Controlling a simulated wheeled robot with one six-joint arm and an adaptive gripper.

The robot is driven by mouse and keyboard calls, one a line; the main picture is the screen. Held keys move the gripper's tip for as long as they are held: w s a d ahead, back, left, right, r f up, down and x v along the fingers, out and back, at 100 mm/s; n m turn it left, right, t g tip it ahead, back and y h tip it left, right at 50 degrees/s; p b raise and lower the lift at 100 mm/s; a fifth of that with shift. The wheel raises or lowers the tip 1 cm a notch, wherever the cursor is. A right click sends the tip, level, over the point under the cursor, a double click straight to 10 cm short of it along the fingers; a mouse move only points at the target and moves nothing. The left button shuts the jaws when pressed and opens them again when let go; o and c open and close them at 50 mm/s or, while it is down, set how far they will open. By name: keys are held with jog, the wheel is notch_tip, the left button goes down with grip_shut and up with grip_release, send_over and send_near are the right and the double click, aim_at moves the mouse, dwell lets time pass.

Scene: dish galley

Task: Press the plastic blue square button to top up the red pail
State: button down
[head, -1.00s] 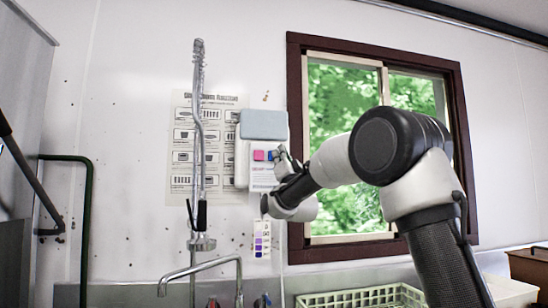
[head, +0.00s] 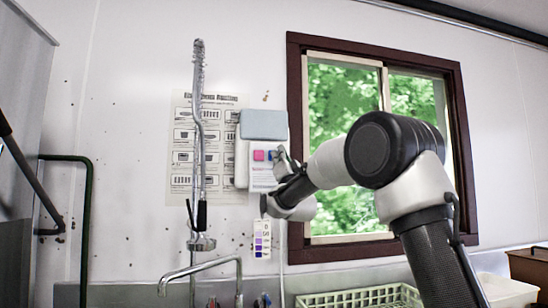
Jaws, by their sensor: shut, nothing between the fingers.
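The blue square button (head: 271,155) is on the front of a white wall dispenser (head: 262,178), just right of a pink square button (head: 258,155). Only a small part of the blue button shows beside my fingers. My gripper (head: 281,154) is shut and empty, with its fingertips at the right side of the blue button. I cannot tell whether they touch it. The red pail is not in view.
A grey-blue box (head: 264,124) sits on top of the dispenser. A spring hose tap (head: 200,150) stands to the left in front of a poster (head: 181,160). A window (head: 330,100) is to the right. A pale green rack (head: 360,297) is below.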

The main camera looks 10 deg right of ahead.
jog(key=shift+w, duration=0.6)
dwell(0.4)
jog(key=shift+s, duration=1.2)
jog(key=s, duration=0.5)
jog(key=shift+f, duration=0.1)
dwell(0.8)
